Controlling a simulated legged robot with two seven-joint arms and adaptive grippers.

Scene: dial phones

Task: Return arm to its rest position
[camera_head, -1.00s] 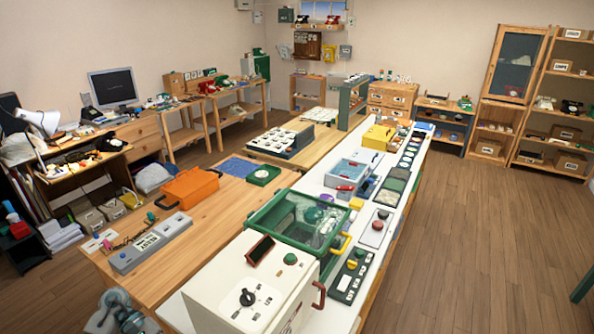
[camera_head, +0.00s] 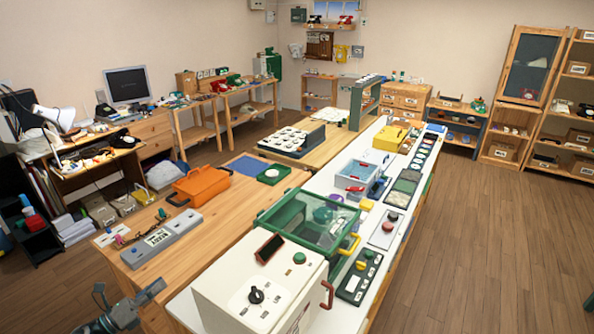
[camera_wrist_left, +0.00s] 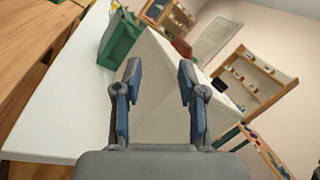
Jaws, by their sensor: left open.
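My left gripper (camera_head: 100,304) shows at the bottom left of the head view, beside the front end of the wooden bench and left of the white machine. Part of my left arm is cut off by the lower edge. In the left wrist view the left gripper (camera_wrist_left: 160,75) has its two blue-padded fingers spread with nothing held between them. A large pale box-like surface (camera_wrist_left: 165,105) lies beyond the fingers, apart from them as far as I can tell. My right gripper is not in view.
The white machine (camera_head: 227,282) with a black dial stands at the front of the white counter. Behind it is a green-framed clear case (camera_head: 320,222). An orange toolbox (camera_head: 202,184) and a grey labelled device (camera_head: 162,240) sit on the wooden bench (camera_head: 215,225). Open floor (camera_head: 470,240) lies right.

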